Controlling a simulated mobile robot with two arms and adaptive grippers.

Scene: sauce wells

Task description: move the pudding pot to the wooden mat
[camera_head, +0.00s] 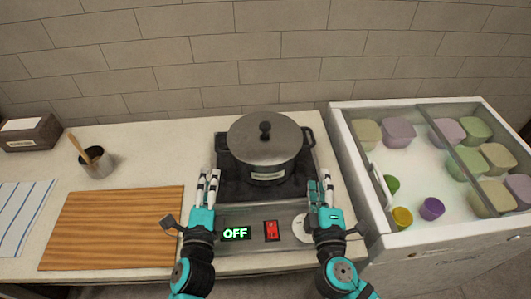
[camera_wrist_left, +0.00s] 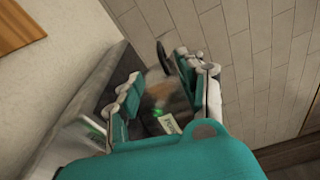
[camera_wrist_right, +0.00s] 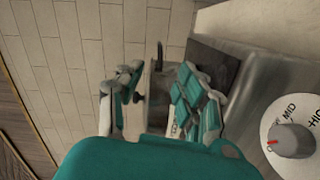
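The pudding pot (camera_head: 265,148) is a grey lidded pot with a black knob, two side handles and a label on its front. It stands on the dark hob of the cooker (camera_head: 238,180). The wooden mat (camera_head: 115,228) lies bare on the counter at the left. My left gripper (camera_head: 209,176) is open and empty in front of the pot's left side; it also shows in the left wrist view (camera_wrist_left: 165,95). My right gripper (camera_head: 319,186) is open and empty in front of the pot's right side; it also shows in the right wrist view (camera_wrist_right: 155,95). Neither visibly touches the pot.
The cooker's front has a green OFF display (camera_head: 236,233), a red switch (camera_head: 272,230) and a dial (camera_wrist_right: 290,140). A utensil cup (camera_head: 97,163), a striped cloth (camera_head: 22,215) and a dark box (camera_head: 32,132) are at left. A chest with colored tubs (camera_head: 352,170) stands at right.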

